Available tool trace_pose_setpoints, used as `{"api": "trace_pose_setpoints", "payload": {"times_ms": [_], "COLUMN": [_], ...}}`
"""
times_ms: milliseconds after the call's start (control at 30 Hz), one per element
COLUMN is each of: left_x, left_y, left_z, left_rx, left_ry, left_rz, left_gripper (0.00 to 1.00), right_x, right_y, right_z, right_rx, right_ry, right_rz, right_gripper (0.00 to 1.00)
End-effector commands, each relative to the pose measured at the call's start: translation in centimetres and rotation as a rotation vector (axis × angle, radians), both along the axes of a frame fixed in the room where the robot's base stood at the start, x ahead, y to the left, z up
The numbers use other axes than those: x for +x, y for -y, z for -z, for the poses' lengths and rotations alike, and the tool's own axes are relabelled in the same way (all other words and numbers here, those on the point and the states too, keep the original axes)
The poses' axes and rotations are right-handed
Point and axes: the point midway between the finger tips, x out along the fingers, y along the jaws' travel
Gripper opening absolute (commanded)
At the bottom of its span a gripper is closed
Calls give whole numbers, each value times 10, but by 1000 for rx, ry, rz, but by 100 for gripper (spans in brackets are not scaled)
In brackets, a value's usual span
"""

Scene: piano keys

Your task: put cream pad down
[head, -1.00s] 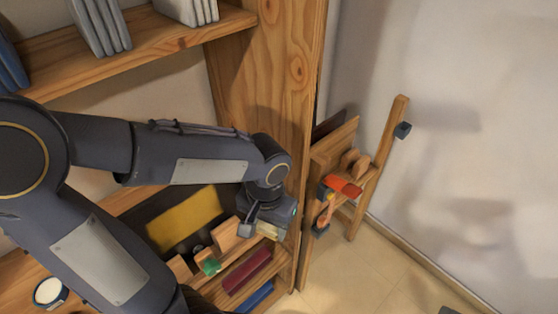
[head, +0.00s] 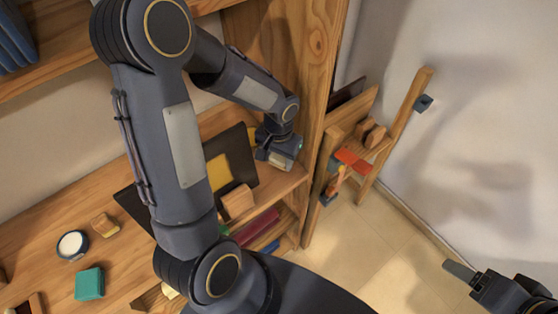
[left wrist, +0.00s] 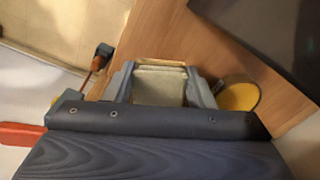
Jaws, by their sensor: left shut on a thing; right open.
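My left gripper (head: 278,158) is at the right end of the wooden desk surface, beside the tall wooden side panel. It is shut on the cream pad (head: 281,160). In the left wrist view the cream pad (left wrist: 160,85) sits between the two grey fingers, low over the wood. I cannot tell whether it touches the surface. My right gripper (head: 485,280) is at the lower right of the head view, open and empty, over the floor.
A dark board with a yellow patch (head: 219,170) stands left of my left gripper. A yellow round thing (left wrist: 238,95) is beside the fingers. A teal block (head: 89,284) and a white-topped round jar (head: 72,244) are at the left. A wooden rack (head: 403,115) stands at the right.

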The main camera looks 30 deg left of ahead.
Motion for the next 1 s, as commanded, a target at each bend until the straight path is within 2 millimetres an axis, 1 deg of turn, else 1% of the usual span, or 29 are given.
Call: {"api": "trace_pose_setpoints", "payload": {"times_ms": [167, 300, 367, 633, 800, 833, 967, 1000], "left_x": [8, 8, 8, 8, 8, 8, 8, 8], "left_y": [-5, -4, -4, -4, -4, -4, -4, -4], "left_z": [13, 34, 39, 41, 46, 45, 44, 44], "left_rx": [0, 0, 0, 0, 0, 0, 0, 0], "left_ry": [-3, -4, -2, 1, 1, 1, 1, 1], "left_rz": [-1, 2, 1, 0, 0, 0, 0, 0], "left_gripper": [24, 24, 24, 24, 24, 53, 70, 71], "right_x": [0, 0, 0, 0, 0, 0, 0, 0], "right_y": [0, 0, 0, 0, 0, 0, 0, 0], "right_z": [-4, -3, -3, -3, 3, 1, 0, 0], "right_rx": [0, 0, 0, 0, 0, 0, 0, 0], "right_ry": [0, 0, 0, 0, 0, 0, 0, 0], "right_rz": [0, 0, 0, 0, 0, 0, 0, 0], "right_gripper": [71, 71, 71, 71, 71, 71, 71, 71]}}
